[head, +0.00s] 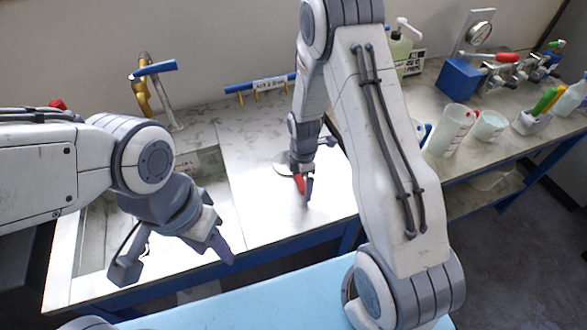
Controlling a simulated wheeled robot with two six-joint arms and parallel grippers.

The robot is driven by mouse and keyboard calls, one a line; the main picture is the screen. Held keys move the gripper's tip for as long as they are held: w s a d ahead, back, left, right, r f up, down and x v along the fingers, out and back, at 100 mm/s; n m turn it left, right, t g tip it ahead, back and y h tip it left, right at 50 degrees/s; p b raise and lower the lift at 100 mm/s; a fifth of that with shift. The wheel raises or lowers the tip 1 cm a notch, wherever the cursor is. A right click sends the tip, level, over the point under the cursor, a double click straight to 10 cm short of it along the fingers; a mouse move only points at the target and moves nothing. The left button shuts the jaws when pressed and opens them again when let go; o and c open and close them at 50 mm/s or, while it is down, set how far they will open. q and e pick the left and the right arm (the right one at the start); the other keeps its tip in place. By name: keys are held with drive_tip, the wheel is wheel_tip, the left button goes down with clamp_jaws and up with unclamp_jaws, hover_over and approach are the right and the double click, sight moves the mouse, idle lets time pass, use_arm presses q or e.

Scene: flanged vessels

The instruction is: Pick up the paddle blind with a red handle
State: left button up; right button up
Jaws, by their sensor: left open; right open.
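The paddle blind (283,163) seems to lie on the steel worktop in the middle of the head view. Its grey disc is partly hidden behind my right gripper, and its red handle (299,184) shows at the gripper's lower finger. My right gripper (318,170) is open and low over the worktop. I cannot tell whether the handle lies between its fingers or beside them. My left gripper (174,262) is open and empty, over the front part of the sink area at the left.
A tap with a blue lever (153,69) and a blue hook rail (260,85) stand at the back. Beakers (450,130), a pen holder (530,121), a blue box (459,79) and a pump bottle (400,48) stand at right. A light blue surface (250,300) is in front.

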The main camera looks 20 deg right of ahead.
drive_tip(key=shift+c, duration=0.3)
drive_tip(key=c, duration=1.5)
clamp_jaws()
drive_tip(key=shift+r, duration=0.15)
